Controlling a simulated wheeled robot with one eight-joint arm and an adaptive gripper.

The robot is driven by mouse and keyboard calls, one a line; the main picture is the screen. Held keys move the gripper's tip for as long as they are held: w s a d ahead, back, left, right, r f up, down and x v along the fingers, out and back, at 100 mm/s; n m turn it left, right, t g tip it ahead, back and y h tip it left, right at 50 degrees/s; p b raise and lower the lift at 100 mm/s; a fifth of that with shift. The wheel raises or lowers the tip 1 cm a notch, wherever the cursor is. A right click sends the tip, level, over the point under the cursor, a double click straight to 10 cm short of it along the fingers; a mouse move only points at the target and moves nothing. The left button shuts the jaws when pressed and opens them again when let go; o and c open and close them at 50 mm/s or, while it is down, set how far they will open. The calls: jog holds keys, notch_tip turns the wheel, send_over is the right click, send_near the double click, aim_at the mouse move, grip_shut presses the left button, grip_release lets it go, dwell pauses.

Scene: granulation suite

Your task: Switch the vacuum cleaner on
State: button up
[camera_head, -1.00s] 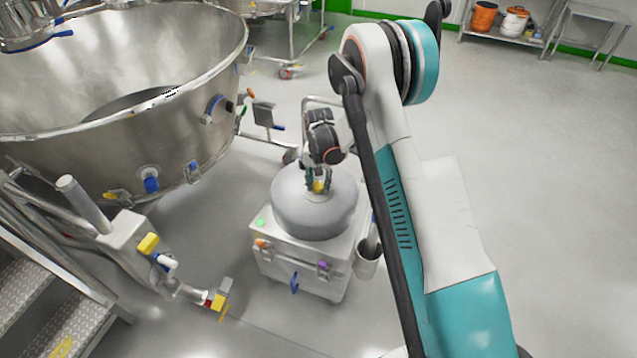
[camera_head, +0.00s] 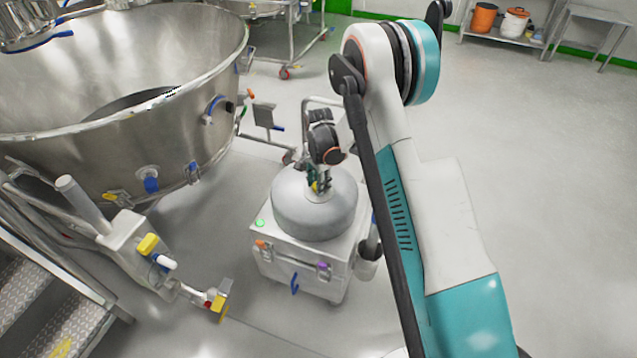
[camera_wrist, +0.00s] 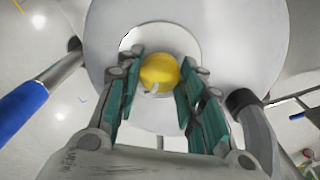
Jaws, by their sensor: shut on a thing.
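The vacuum cleaner has a round grey top (camera_head: 315,213) on a boxy pale base on wheels. It stands on the floor at the middle of the head view. A yellow knob (camera_wrist: 159,72) sits in a pale disc at the centre of its top. My gripper (camera_head: 317,187) reaches down onto the knob from above. In the wrist view its green-padded fingers (camera_wrist: 161,65) stand on either side of the knob, shut on it. The knob's pale mark faces the near side. In the head view the fingers hide most of the knob.
A large steel vessel (camera_head: 130,110) fills the left side. Metal steps (camera_head: 45,325) and a pipe with a yellow-handled valve (camera_head: 219,300) are at lower left. A grey cup (camera_head: 368,268) hangs on the cleaner's right side. Floor to the right is clear.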

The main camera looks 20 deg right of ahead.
dwell(0.4)
jog(key=o, duration=1.1)
jog(key=shift+c, duration=0.2)
jog(key=shift+r, duration=0.1)
notch_tip(320, 180, up, 12)
